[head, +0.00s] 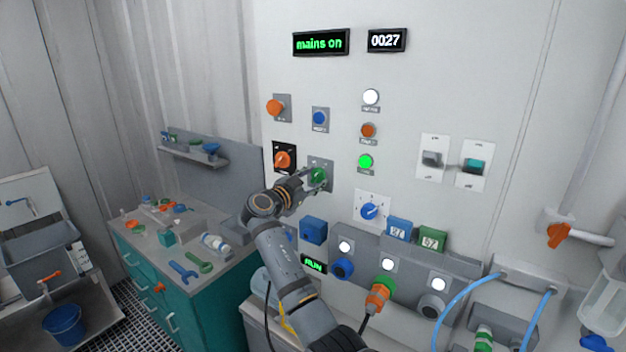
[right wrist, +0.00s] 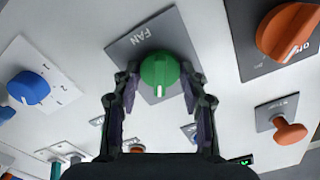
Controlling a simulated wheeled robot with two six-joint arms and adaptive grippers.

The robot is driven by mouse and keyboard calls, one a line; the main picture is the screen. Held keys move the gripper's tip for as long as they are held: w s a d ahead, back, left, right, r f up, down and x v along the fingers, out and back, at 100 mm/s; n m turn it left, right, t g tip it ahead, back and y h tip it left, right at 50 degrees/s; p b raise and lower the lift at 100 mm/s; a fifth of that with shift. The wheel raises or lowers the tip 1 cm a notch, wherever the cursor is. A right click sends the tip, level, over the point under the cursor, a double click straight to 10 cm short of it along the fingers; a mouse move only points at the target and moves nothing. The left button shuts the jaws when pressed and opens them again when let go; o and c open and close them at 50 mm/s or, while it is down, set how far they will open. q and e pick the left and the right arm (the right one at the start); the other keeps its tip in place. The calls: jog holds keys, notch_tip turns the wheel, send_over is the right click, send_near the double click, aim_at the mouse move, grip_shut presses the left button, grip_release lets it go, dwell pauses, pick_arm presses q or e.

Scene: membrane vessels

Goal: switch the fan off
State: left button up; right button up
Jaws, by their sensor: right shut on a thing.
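The fan knob is a round green knob (head: 318,176) on a grey plate in the wall panel. In the right wrist view the green fan knob (right wrist: 158,70) sits on a plate marked FAN (right wrist: 128,45), and its white pointer mark faces the bottom of the picture. My right gripper (head: 312,180) is at the knob, and its fingers (right wrist: 160,80) are on either side of it, shut on it. The fingers partly cover the knob in the head view. My left gripper is not in view.
An orange rotary switch (head: 283,159) sits close beside the fan knob at left, and a lit green lamp (head: 365,161) at right. A blue dial (head: 369,211) is below right. Displays read "mains on" (head: 320,43), 0027 (head: 387,40) and RUN (head: 313,264).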

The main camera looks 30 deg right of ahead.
jog(key=shift+f+n+b, duration=0.2)
jog(key=shift+n+b, duration=0.3)
jog(key=shift+b, duration=0.3)
jog(key=shift+c, duration=0.3)
jog(key=shift+n+b, duration=0.7)
jog(key=shift+b, duration=0.15)
jog(key=n+b, duration=0.2)
jog(key=shift+n, duration=0.4)
jog(key=n+b, duration=0.1)
jog(key=n, duration=0.2)
jog(key=shift+r, duration=0.1)
jog(key=shift+n, duration=2.1)
jog(key=o, duration=1.2)
jog(key=shift+r, duration=0.1)
jog(key=shift+c, duration=0.2)
